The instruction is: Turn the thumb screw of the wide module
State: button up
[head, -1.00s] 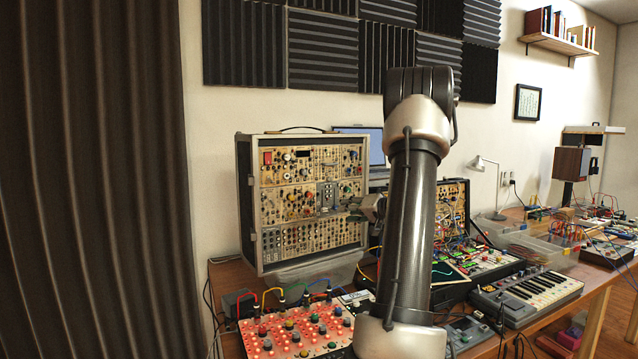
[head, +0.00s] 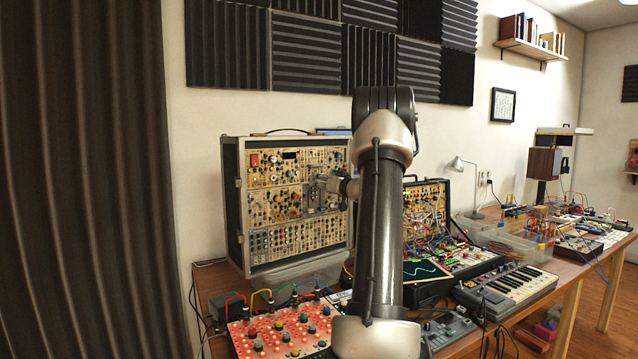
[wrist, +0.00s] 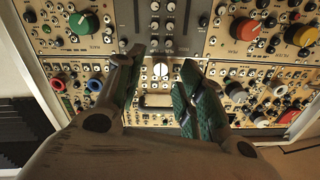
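The modular synth case (head: 236,205) stands upright on the table, its tan panels full of knobs and jacks. My gripper (head: 322,186) is in front of its right middle part in the head view; its tips are too small to judge there. In the wrist view my gripper (wrist: 158,68) is open, fingers apart with nothing between the green pads. Beyond the gap is a pale panel with a round silver piece (wrist: 160,70), perhaps the thumb screw, and a handle-like bar (wrist: 157,99) below it. I cannot tell which module is the wide one. A grey module (wrist: 160,30) sits above.
Large green (wrist: 84,22), red (wrist: 245,28) and yellow (wrist: 301,36) knobs stick out on both sides of my fingers. A red-lit knob box (head: 283,332), a patched second case (head: 428,213) and a keyboard (head: 508,288) stand on the table.

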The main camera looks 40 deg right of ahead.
jog(key=shift+w+d, duration=0.1)
jog(key=shift+w, duration=0.65)
grip_shut()
